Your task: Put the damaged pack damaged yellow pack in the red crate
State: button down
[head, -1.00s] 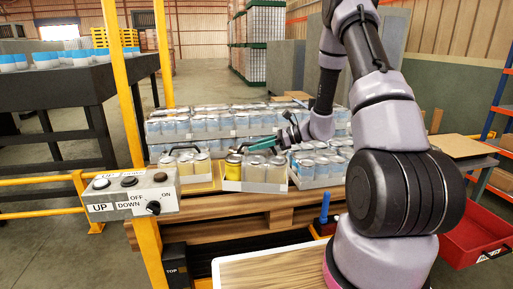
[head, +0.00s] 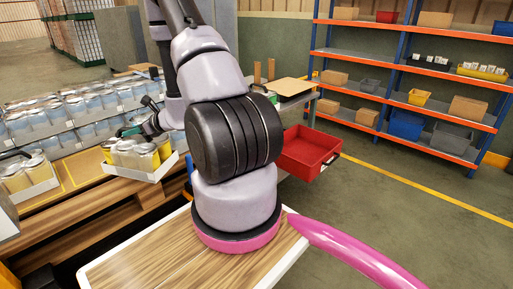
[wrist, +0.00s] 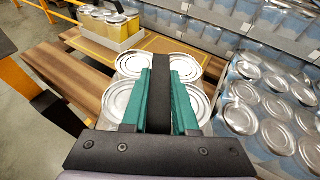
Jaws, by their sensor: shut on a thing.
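The damaged yellow pack (head: 138,160) is a white tray of silver-topped cans with yellow sides. It is at the left of the head view, slightly tilted, and seems raised above the pallet. My gripper (head: 136,129) is over it with teal fingers, shut on the pack's dark handle. In the wrist view my gripper (wrist: 159,100) has its fingers on either side of the handle, with can lids of the pack (wrist: 120,98) showing around them. The red crate (head: 312,150) is right of my arm in the head view, open and apparently empty. It is out of the wrist view.
Another yellow-can pack (head: 28,180) with a handle sits on the wooden pallet (head: 95,207) at left. Rows of blue-white cans (head: 75,110) stand behind. A small table (head: 295,88) stands behind the crate. Blue-orange shelves (head: 410,80) line the back right; floor before them is clear.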

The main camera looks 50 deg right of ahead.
aim_at(302, 156)
jog(key=k, duration=1.05)
jog(key=k+z, duration=0.15)
jog(key=z, duration=0.9)
jog(key=i+z, duration=0.45)
jog(key=i, duration=0.35)
jog(key=i+j, duration=0.1)
jog(key=i, duration=1.2)
jog(key=i+j, duration=0.25)
jog(key=i, duration=0.15)
